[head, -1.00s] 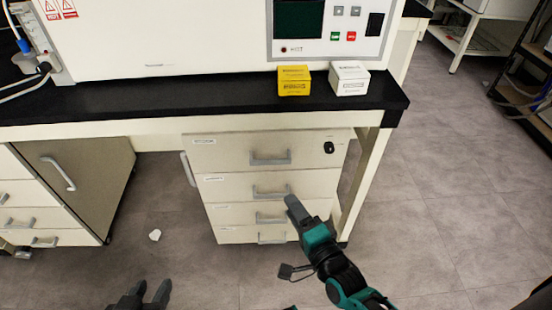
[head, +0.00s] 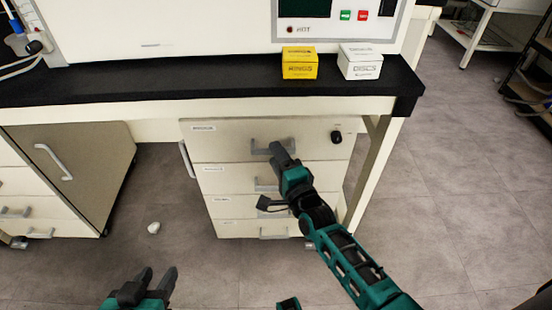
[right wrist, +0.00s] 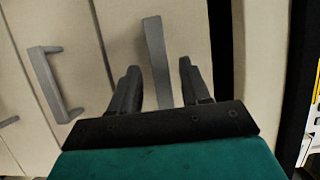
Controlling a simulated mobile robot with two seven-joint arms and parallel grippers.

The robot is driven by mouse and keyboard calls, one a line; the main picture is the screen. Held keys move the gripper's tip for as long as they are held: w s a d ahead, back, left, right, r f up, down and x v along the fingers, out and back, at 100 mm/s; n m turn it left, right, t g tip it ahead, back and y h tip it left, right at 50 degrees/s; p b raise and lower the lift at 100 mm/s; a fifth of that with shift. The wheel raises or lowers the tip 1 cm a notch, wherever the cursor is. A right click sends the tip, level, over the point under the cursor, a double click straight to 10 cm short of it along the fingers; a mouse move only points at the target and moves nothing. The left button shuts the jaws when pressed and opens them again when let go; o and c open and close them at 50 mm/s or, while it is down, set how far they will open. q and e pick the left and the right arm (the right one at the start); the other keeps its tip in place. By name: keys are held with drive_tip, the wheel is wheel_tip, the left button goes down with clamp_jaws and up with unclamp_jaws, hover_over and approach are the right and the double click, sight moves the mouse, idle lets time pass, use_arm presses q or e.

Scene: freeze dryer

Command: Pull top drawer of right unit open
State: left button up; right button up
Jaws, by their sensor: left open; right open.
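The right drawer unit (head: 230,180) stands under the black bench and has several stacked drawers with grey handles. Its top drawer (head: 230,143) is shut, with a grey bar handle (head: 262,146) and a black lock at its right. My right gripper (head: 281,153) is at that handle and hides part of it. In the right wrist view, my right gripper's fingers (right wrist: 158,82) are open, one on each side of the top handle (right wrist: 155,60), with gaps visible. I cannot tell how deep the handle lies between them. My left gripper (head: 158,278) is open and empty, low at the left, away from the unit.
A yellow box (head: 299,64) and a white box (head: 360,62) stand on the black bench top (head: 190,77) above. Another cabinet (head: 80,170) with a grey door stands at the left. A small white piece (head: 154,228) lies on the otherwise clear floor between the units.

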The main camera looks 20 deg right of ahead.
drive_tip(key=shift+w+a, duration=0.1)
drive_tip(key=shift+w, duration=0.5)
clamp_jaws()
idle(0.3)
